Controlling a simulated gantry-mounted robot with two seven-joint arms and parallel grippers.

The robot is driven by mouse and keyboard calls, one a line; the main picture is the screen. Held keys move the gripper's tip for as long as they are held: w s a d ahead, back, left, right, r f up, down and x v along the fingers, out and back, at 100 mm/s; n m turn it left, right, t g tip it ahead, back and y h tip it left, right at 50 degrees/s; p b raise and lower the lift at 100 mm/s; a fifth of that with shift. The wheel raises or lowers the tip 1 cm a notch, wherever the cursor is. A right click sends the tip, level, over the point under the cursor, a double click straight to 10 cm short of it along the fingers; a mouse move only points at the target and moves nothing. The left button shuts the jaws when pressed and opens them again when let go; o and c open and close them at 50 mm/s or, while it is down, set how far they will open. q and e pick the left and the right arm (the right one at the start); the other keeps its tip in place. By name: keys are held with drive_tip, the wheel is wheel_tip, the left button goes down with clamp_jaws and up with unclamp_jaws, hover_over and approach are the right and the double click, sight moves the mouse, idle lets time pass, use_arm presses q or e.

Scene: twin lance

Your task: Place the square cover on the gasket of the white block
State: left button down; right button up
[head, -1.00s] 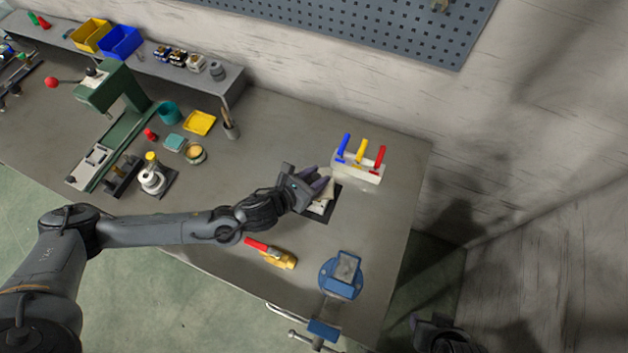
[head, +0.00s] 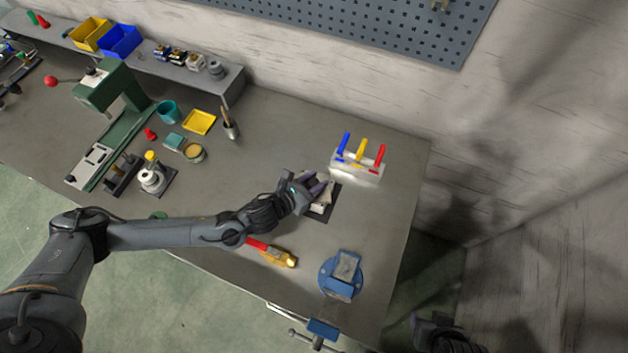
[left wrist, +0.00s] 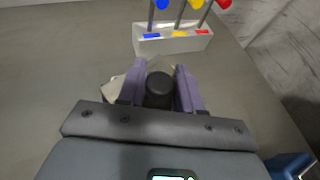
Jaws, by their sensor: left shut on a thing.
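My left gripper (head: 316,188) is over the dark mat right of the bench's middle. In the left wrist view its two purple fingers (left wrist: 160,84) are shut on a black round knob (left wrist: 159,92). I take this knob for the square cover's handle; the cover's plate cannot be made out clearly. A pale block (head: 320,207) shows just under the gripper on the dark mat (head: 318,218). Its pale edge also shows beside the fingers in the left wrist view (left wrist: 114,90). The gasket is hidden, and I cannot tell whether the cover touches it. My right gripper (head: 440,335) is a dark shape, its jaws unclear.
A white stand (head: 357,174) with blue, yellow and red handles is close behind the gripper. A blue vise (head: 341,275) is at the front right. A red-handled brass tool (head: 272,252) lies near the front edge. A green press (head: 110,105) stands left. Bench between is mostly clear.

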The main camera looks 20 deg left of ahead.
use_arm(q)
drive_tip(key=c, duration=0.7)
unclamp_jaws()
drive_tip(key=shift+c, duration=0.2)
